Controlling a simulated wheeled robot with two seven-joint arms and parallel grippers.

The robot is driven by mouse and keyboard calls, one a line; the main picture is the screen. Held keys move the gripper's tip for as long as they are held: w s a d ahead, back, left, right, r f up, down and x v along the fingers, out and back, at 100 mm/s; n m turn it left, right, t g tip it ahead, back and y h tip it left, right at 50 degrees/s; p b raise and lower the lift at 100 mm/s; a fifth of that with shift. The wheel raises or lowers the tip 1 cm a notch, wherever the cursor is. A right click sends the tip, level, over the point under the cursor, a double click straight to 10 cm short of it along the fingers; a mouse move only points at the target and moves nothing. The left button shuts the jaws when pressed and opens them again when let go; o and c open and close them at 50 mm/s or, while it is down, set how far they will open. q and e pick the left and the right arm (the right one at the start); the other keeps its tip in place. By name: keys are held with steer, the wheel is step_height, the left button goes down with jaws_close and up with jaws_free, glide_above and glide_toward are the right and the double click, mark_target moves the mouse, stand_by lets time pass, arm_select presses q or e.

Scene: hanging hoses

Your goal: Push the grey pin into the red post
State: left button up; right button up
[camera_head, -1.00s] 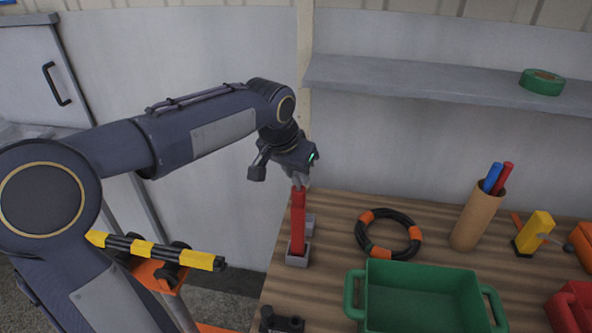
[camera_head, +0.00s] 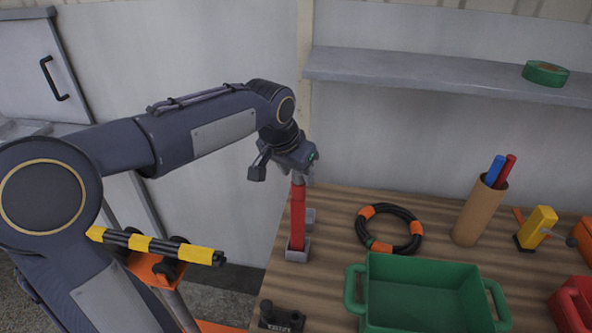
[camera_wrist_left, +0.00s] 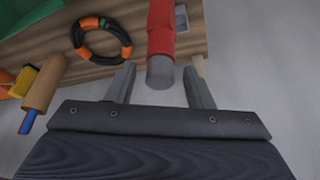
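The red post (camera_head: 298,217) stands upright in a grey square base at the table's left edge. The grey pin (camera_wrist_left: 160,72) sits at the post's top end, seen end-on in the left wrist view; how deep it sits is hard to tell. My left gripper (camera_head: 302,178) is at the post's top. In the wrist view its two fingers (camera_wrist_left: 160,87) are spread on either side of the pin, with a gap on each side. My right gripper is not in view.
A black and orange hose ring (camera_head: 413,226), a green bin (camera_head: 425,268), a cardboard tube (camera_head: 478,214) with pens and a black block (camera_head: 281,317) are on the table. A grey shelf (camera_head: 430,76) runs along the wall.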

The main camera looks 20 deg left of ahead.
arm_select(q)
steer(key=v, duration=0.8)
stand_by(0.6)
